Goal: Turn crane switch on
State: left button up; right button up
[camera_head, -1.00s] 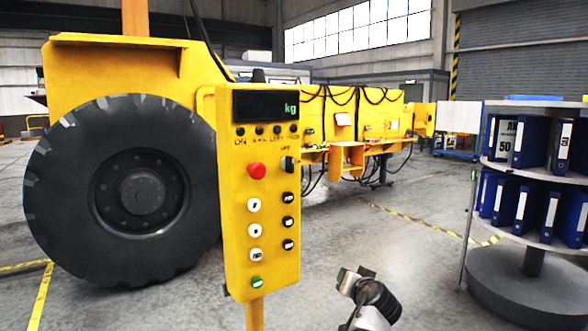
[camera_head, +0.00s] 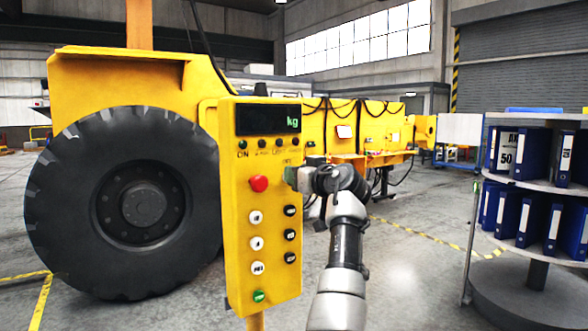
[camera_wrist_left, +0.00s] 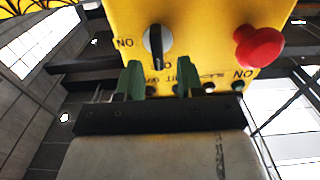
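The yellow control box (camera_head: 228,215) stands on a post in the middle of the head view. Its crane switch, a black rotary knob with a pale edge, shows in the left wrist view (camera_wrist_left: 156,42); in the head view my gripper hides it. An "ON" label is beside it in the wrist view. My left gripper (camera_head: 297,178) is at the switch, right of the red button (camera_head: 259,183). In the wrist view its two green fingers (camera_wrist_left: 158,80) are apart, with the knob in line with the gap. I cannot tell whether they touch it. My right gripper is out of view.
Several white and black push buttons and a green button (camera_head: 259,296) sit lower on the box. A large tyre (camera_head: 75,215) stands behind it at left. A round shelf with blue binders (camera_head: 535,280) stands at right. The floor between box and shelf is open.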

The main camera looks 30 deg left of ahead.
pick_arm(q)
jog(key=shift+x, duration=1.15)
grip_shut()
